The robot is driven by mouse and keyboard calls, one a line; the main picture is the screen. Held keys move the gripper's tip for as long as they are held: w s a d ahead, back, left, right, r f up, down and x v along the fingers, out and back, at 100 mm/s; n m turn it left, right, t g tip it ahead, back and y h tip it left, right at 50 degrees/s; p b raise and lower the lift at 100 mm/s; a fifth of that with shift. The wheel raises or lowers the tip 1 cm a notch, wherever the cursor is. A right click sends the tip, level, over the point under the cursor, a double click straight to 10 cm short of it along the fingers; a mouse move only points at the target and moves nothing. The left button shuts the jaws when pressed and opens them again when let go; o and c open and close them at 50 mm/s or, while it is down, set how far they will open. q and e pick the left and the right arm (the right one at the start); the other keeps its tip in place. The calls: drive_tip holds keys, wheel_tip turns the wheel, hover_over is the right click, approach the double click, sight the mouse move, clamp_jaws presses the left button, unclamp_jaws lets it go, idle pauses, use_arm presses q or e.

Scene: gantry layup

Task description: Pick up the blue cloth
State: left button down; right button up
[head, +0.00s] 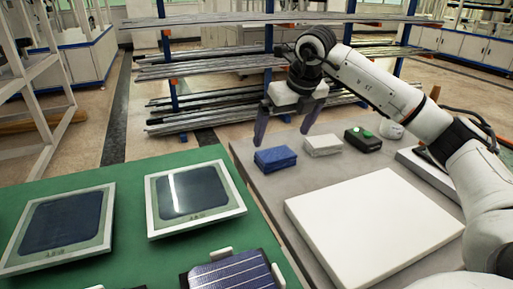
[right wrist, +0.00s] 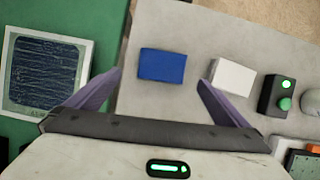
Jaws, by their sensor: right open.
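The blue cloth (head: 275,159) is a small folded block lying flat on the grey table. In the right wrist view the blue cloth (right wrist: 162,65) lies ahead of the fingertips, roughly midway between their lines. My right gripper (head: 285,125) is open and empty, with its two purple fingers spread and pointing down above the table near the cloth. In the right wrist view the right gripper (right wrist: 160,80) shows a wide gap between its fingers, and it is apart from the cloth. My left gripper is not in view.
A white folded cloth (head: 323,145) lies right of the blue one, near a black box with green buttons (head: 363,139). A large white slab (head: 375,225) covers the table's front. Framed panels (head: 195,198) lie on the green surface (head: 135,245) at left. Metal racks (head: 210,70) stand behind.

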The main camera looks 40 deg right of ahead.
hover_over(277, 154)
drive_tip(key=s+a, duration=0.1)
drive_tip(key=s, duration=0.1)
wheel_tip(277, 154, down, 4)
drive_tip(key=shift+s+f, duration=0.1)
drive_tip(key=shift+s, duration=0.05)
drive_tip(key=shift+b+x, duration=0.45)
drive_tip(key=shift+x, duration=2.25)
drive_tip(key=shift+d, duration=0.15)
drive_tip(key=c, duration=1)
drive_tip(key=shift+r+p, duration=0.75)
drive_tip(key=shift+r, duration=4.35)
drive_tip(key=shift+c, duration=0.2)
